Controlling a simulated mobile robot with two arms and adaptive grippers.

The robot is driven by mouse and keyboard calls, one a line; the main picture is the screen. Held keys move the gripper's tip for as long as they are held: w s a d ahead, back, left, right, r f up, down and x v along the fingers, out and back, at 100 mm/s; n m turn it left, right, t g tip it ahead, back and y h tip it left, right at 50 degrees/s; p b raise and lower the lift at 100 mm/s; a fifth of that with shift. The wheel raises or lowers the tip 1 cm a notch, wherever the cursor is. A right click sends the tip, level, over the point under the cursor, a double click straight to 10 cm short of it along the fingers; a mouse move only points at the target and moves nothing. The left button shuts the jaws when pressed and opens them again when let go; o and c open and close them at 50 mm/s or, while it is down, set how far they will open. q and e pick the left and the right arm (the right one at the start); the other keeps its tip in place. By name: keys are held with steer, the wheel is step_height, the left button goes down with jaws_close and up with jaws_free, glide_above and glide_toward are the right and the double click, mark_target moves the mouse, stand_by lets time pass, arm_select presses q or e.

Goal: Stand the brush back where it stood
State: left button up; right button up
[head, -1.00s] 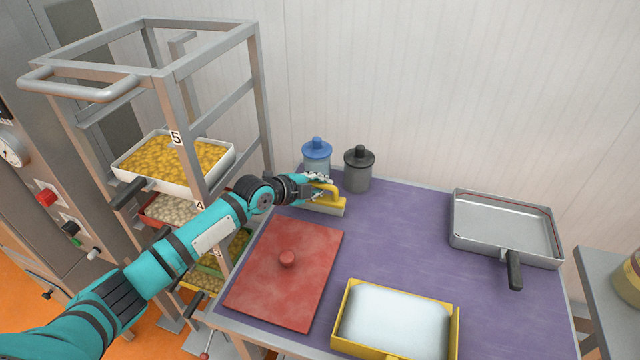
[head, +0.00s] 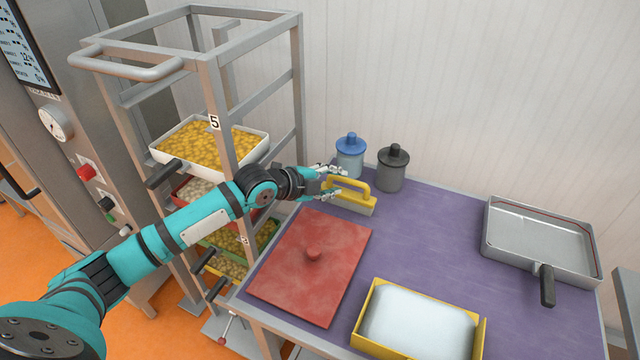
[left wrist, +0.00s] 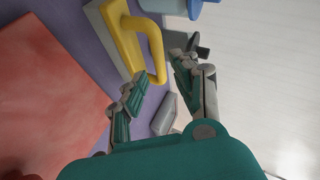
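The brush (head: 352,201) has a yellow arched handle and a pale block below. It stands upright on the purple tabletop (head: 425,235), near its back left edge, just behind the red lid (head: 312,268). My left gripper (head: 335,181) is at the left end of the brush, open, with its fingers spread. In the left wrist view the brush (left wrist: 128,38) lies ahead of the open fingers, and nothing shows between the fingertips. My right gripper is in neither view.
A blue-lidded jar (head: 350,160) and a dark grey jar (head: 391,170) stand right behind the brush. A yellow tray with white contents (head: 362,325) is at the front, and a metal pan (head: 540,240) at the right. A rack (head: 215,95) with filled trays stands left.

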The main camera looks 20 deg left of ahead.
arm_select(q)
steer(key=v, duration=0.5)
steer(key=shift+b, duration=0.3)
